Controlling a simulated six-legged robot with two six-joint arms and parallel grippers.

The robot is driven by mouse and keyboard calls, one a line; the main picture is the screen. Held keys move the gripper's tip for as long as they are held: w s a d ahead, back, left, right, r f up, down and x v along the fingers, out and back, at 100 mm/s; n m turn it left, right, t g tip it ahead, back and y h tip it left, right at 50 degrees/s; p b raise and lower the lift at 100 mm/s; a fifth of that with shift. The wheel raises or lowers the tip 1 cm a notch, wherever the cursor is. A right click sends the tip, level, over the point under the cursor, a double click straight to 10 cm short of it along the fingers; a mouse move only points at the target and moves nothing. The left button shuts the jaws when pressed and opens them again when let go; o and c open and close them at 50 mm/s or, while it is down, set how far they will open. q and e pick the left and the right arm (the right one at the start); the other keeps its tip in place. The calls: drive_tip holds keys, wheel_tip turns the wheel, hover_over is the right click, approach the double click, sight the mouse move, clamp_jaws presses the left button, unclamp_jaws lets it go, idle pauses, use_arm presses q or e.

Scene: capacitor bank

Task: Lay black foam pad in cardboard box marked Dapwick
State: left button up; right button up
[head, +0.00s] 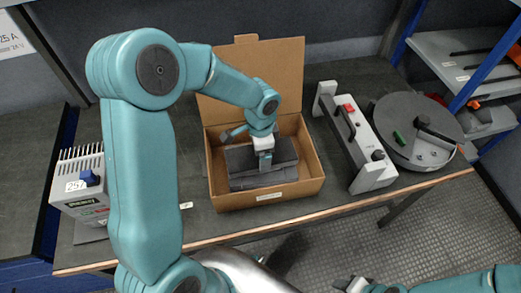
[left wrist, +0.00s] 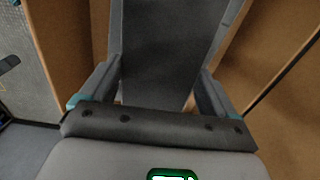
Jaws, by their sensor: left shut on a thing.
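The cardboard box (head: 235,203) stands open on the table with its lid flap up at the back. A pale label is on its front wall, too small to read. The black foam pad (head: 286,155) shows as a dark grey slab inside the box walls; whether it touches the floor is unclear. My left gripper (head: 265,166) reaches down into the box and is shut on the pad. In the left wrist view the pad (left wrist: 165,45) runs between the two fingers, with cardboard walls around. My right gripper (head: 348,286) is low at the bottom edge, away from the box, partly cut off.
A grey-white unit with a black handle and red switch (head: 358,140) stands right of the box. Beyond it lies a round dark drum (head: 400,112). Shelving (head: 470,60) is at far right.

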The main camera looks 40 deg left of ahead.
use_arm(q)
drive_tip(key=shift+f, duration=0.1)
drive_tip(key=o, duration=0.8)
drive_tip(key=shift+f, duration=0.1)
drive_tip(key=shift+c, duration=0.2)
wheel_tip(320, 180, up, 13)
drive_tip(key=shift+f+p, duration=0.2)
drive_tip(key=shift+p, duration=0.25)
